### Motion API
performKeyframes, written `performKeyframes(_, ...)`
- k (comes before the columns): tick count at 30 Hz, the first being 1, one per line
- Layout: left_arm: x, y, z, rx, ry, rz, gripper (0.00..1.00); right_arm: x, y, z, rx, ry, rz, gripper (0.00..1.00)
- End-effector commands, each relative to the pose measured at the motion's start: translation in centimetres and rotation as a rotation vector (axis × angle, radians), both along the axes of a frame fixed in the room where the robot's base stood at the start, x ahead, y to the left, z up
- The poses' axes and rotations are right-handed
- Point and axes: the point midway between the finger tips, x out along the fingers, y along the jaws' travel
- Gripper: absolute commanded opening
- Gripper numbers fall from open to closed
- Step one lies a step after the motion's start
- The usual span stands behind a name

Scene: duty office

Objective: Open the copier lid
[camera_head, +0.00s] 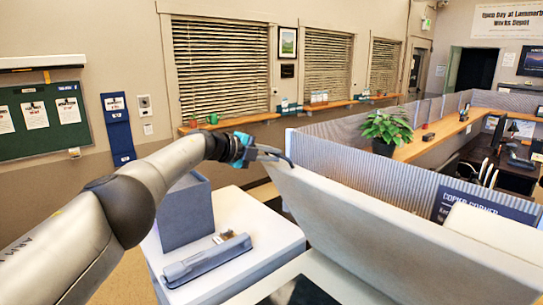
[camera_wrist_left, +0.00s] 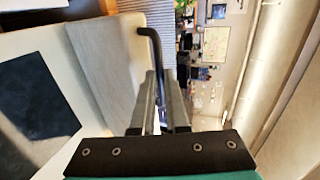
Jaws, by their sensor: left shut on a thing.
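The copier lid (camera_head: 390,225) is a large pale panel, raised and tilted up over the copier body (camera_head: 335,275). The dark glass (camera_head: 300,292) shows under it at the bottom of the head view and at the left of the left wrist view (camera_wrist_left: 38,95). The handle runs between the fingers in the left wrist view, where the lid (camera_wrist_left: 105,65) is to the left. My right gripper is in neither view.
A white cabinet (camera_head: 265,225) beside the copier holds a grey box (camera_head: 186,215) and a grey stapler-like tool (camera_head: 207,262). A corrugated partition (camera_head: 345,170) stands behind the lid, with a potted plant (camera_head: 386,128) beyond. Open floor shows behind the cabinet.

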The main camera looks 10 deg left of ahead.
Motion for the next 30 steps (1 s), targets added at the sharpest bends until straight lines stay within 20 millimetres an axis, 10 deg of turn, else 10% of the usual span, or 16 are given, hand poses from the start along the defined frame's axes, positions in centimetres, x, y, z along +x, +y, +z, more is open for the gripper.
performKeyframes(14,0.05,0.04,0.27,0.001,0.003,0.003,0.00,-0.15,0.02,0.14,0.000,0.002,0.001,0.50)
performKeyframes(22,0.04,0.03,0.21,0.002,0.004,0.001,0.39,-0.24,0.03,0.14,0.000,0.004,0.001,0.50)
performKeyframes(30,0.02,0.03,0.15,0.003,0.004,0.001,0.41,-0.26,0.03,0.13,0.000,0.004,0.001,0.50)
